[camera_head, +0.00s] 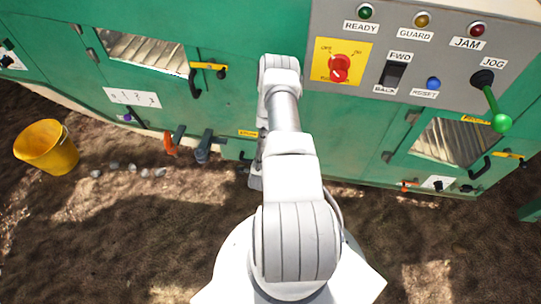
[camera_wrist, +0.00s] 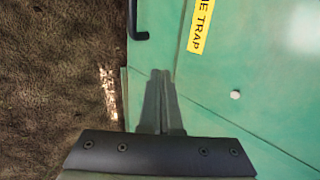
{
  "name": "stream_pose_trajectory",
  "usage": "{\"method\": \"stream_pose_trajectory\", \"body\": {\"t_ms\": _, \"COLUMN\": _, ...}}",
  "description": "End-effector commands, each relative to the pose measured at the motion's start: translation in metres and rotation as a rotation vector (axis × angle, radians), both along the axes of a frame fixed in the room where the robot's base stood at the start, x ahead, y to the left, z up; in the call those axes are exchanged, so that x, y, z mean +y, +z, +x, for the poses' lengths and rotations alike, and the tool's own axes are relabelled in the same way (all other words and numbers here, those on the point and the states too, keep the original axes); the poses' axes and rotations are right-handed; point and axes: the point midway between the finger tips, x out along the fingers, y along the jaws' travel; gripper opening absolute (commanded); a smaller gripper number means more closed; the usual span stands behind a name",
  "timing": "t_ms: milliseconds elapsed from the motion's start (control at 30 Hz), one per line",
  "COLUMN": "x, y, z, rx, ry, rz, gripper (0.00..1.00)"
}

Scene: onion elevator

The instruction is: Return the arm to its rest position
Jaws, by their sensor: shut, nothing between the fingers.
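My arm (camera_head: 284,110) reaches forward from my base, bends near the green machine's front and turns down. My gripper (camera_head: 256,182) hangs low in front of the green machine (camera_head: 225,115), partly hidden behind my arm in the head view. In the wrist view my gripper (camera_wrist: 160,75) has its two grey fingers together with nothing between them. The fingers point along the green panel (camera_wrist: 235,70), near its edge with the brown ground. I cannot tell whether they touch the panel.
A yellow label reading "E TRAP" (camera_wrist: 201,25) and a black handle (camera_wrist: 138,20) lie beyond the fingertips. The control panel (camera_head: 440,55) has a green-knobbed jog lever (camera_head: 500,122) sticking out. A yellow bucket (camera_head: 48,148) and several pale lumps (camera_head: 130,169) are on the ground at left.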

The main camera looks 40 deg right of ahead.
Motion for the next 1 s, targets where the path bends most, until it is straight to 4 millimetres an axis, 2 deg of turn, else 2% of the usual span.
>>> {"method": "stream_pose_trajectory", "body": {"t_ms": 333, "x": 0.003, "y": 0.004, "z": -0.002, "rx": -0.001, "ry": 0.001, "rz": -0.001, "gripper": 0.00}}
{"method": "stream_pose_trajectory", "body": {"t_ms": 467, "x": 0.001, "y": 0.015, "z": 0.010, "rx": 0.007, "ry": 0.032, "rz": -0.005, "gripper": 0.00}}
{"method": "stream_pose_trajectory", "body": {"t_ms": 567, "x": -0.001, "y": 0.037, "z": 0.032, "rx": 0.024, "ry": 0.098, "rz": -0.016, "gripper": 0.00}}
{"method": "stream_pose_trajectory", "body": {"t_ms": 700, "x": 0.002, "y": 0.082, "z": 0.070, "rx": 0.069, "ry": 0.237, "rz": -0.034, "gripper": 0.00}}
{"method": "stream_pose_trajectory", "body": {"t_ms": 900, "x": 0.018, "y": 0.152, "z": 0.116, "rx": 0.141, "ry": 0.447, "rz": -0.075, "gripper": 0.00}}
{"method": "stream_pose_trajectory", "body": {"t_ms": 1000, "x": 0.031, "y": 0.189, "z": 0.133, "rx": 0.178, "ry": 0.550, "rz": -0.100, "gripper": 0.00}}
